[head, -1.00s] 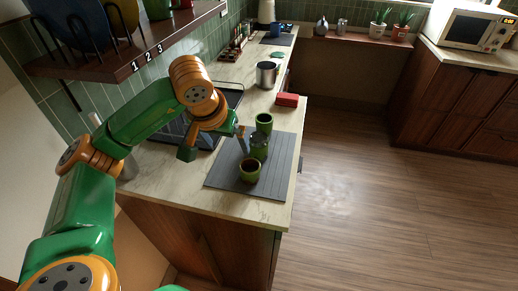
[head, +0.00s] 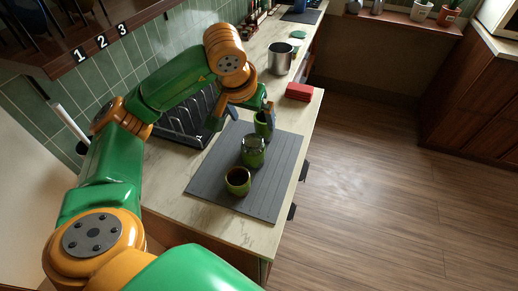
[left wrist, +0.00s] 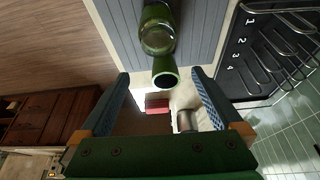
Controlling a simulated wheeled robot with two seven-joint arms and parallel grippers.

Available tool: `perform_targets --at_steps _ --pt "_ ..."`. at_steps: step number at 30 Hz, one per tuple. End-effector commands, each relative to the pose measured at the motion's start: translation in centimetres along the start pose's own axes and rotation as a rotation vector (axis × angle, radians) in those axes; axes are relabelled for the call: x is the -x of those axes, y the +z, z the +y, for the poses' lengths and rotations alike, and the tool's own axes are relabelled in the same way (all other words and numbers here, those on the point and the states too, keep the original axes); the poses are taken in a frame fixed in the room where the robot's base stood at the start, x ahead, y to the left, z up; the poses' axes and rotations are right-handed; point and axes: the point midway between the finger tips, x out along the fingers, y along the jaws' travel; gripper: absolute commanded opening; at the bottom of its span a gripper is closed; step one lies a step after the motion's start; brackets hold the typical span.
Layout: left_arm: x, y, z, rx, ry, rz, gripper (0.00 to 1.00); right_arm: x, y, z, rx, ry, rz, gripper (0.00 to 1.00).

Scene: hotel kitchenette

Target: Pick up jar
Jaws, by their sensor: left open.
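A jar (head: 253,152) with a clear glass top and green lower part stands upright on the grey mat (head: 215,181), between two green cups. The front cup (head: 238,181) is nearer me; the back cup (head: 264,124) is partly covered by a finger. My left gripper (head: 243,114) is open and empty, above the mat's back-left part, with one finger overlapping the back cup. In the left wrist view the jar (left wrist: 157,33) is at the top centre, and a green cup (left wrist: 165,71) shows between the open fingers (left wrist: 160,76). I cannot tell whether a finger touches the cup. My right gripper is not visible.
A black dish rack (head: 182,122) stands left of the mat, beneath my arm. A red box (head: 299,91) and a metal pot (head: 281,58) stand behind. The counter drops to the floor on the right. A wall shelf (head: 110,32) is at upper left.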

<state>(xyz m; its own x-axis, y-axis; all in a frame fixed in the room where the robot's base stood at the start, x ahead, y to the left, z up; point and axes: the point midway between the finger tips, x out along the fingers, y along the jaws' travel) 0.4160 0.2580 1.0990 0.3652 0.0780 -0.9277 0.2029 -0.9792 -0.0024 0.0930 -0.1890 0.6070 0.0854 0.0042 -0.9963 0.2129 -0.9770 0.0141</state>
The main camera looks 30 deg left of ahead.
Motion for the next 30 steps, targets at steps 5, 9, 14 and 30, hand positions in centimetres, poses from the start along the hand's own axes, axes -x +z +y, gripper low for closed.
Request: perform_targets --at_steps 5,9,14,30 --pt "-3.1 1.3 0.0 0.0 0.0 0.0 1.0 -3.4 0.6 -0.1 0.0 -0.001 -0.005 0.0" --pt "-5.4 2.2 0.0 0.0 0.0 0.0 1.0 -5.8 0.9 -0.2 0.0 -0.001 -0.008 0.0" --pt "-7.3 3.0 0.0 0.0 0.0 0.0 1.0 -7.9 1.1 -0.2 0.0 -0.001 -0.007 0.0" --pt "-14.1 3.2 0.3 0.0 0.0 -0.001 1.0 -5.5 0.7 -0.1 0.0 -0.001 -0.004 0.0"
